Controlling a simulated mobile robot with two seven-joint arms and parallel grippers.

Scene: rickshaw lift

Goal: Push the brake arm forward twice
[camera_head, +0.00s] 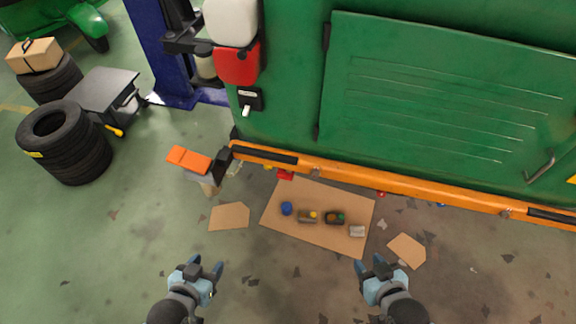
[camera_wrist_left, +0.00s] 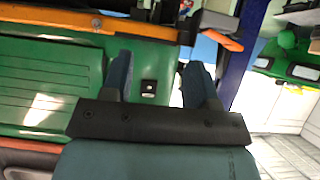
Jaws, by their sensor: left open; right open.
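An orange-tipped arm (camera_head: 189,159) with a black bracket, which looks like the brake arm, sticks out left of the green rickshaw's orange lower rail in the head view. An orange piece that looks like its tip (camera_wrist_left: 222,40) shows at the upper right in the left wrist view. My left gripper (camera_head: 206,266) is open and empty, below this arm in the picture and apart from it. Its two fingers (camera_wrist_left: 160,72) stand apart in the left wrist view. My right gripper (camera_head: 369,265) is open and empty, below the cardboard sheet in the picture.
The green rickshaw (camera_head: 290,90) fills the upper right, beside a blue lift post (camera_head: 165,50). A black switch box (camera_head: 250,97) with a white lever is on its side. Cardboard (camera_head: 275,232) with small parts lies on the floor. Stacked tyres (camera_head: 70,150) stand left.

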